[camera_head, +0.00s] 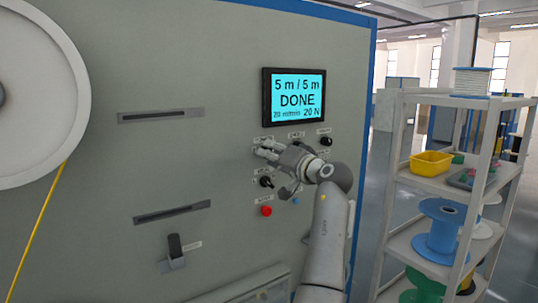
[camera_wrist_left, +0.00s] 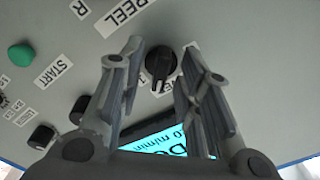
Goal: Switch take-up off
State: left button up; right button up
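The take-up switch cannot be told by name, as the small labels are partly hidden or too small. A black rotary knob (camera_wrist_left: 159,64) shows in the wrist view between the fingers of my left gripper (camera_wrist_left: 163,50). The fingers are open, one on each side, with a gap to the knob. In the head view my left gripper (camera_head: 268,152) is at the upper left of the control group, below the display, and hides what is behind it. The grey machine panel (camera_head: 200,70) carries these controls. My right gripper is not in view.
The display (camera_head: 298,97) reads 5 m / 5 m, DONE. Nearby are a black knob (camera_head: 325,141), another (camera_head: 266,181), a red button (camera_head: 266,211) and a green START button (camera_wrist_left: 21,55). A large white reel (camera_head: 45,90) is left; a shelf (camera_head: 430,183) with spools is right.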

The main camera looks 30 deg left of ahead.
pick_arm(q)
jog(key=shift+d, duration=0.1)
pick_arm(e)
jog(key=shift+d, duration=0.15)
pick_arm(q)
jog(key=shift+r, duration=0.1)
jog(key=shift+c, duration=0.2)
grip_shut()
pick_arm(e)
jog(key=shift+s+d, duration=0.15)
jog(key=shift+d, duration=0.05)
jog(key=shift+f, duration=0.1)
pick_arm(q)
jog(key=shift+s+n+b, duration=0.1)
jog(key=shift+n+b, duration=4.5)
jog(key=shift+n, duration=4.4)
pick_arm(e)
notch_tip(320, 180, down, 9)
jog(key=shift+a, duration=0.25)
